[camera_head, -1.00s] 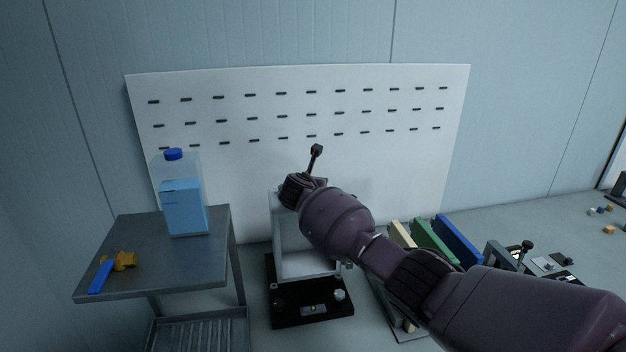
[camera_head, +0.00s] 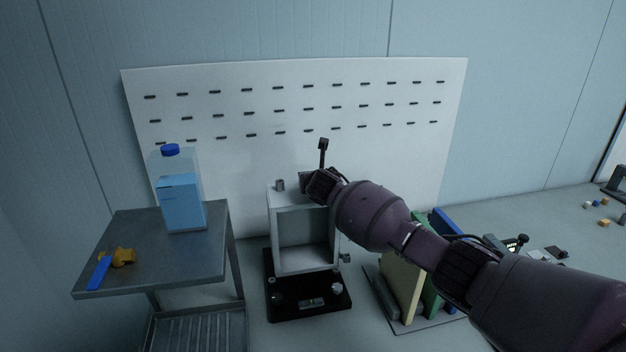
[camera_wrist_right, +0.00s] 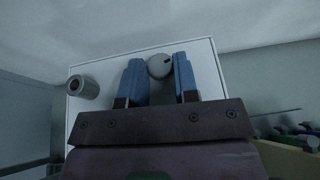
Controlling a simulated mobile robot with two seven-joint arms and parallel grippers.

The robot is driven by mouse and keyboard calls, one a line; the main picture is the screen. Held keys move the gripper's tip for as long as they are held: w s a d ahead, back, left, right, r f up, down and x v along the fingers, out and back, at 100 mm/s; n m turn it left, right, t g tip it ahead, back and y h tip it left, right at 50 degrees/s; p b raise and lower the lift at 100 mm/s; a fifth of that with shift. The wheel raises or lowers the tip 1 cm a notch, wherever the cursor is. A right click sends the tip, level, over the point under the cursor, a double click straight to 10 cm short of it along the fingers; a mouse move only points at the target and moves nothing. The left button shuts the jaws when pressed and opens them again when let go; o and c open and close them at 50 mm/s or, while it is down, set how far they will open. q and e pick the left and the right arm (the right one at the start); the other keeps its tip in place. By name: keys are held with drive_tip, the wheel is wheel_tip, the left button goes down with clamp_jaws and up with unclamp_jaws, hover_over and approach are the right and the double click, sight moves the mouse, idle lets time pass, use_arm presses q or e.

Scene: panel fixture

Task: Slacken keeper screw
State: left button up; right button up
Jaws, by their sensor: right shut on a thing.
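The fixture is a white open-fronted box (camera_head: 303,268) on a black base (camera_head: 285,312). A grey cylindrical post (camera_head: 280,185) stands on its top at the left, and also shows in the right wrist view (camera_wrist_right: 84,87). A round grey screw head (camera_wrist_right: 159,66) is on the top plate (camera_wrist_right: 208,75). My right gripper (camera_wrist_right: 158,60) has its blue fingers on either side of this head and is shut on it. In the head view, my right wrist hides the screw head. My left gripper is not in view.
A metal cart (camera_head: 205,250) at left holds a blue-capped bottle (camera_head: 181,200) and a blue-and-orange tool (camera_head: 108,266). Upright coloured panels (camera_head: 402,285) stand right of the fixture, under my arm. A slotted white board (camera_head: 230,115) stands behind.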

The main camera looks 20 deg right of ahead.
drive_tip(key=shift+f, duration=0.1)
idle(0.3)
drive_tip(key=o, duration=0.9)
drive_tip(key=shift+s, duration=0.1)
drive_tip(key=shift+b+v, duration=0.35)
drive_tip(key=shift+v, duration=5)
drive_tip(key=shift+d, duration=0.1)
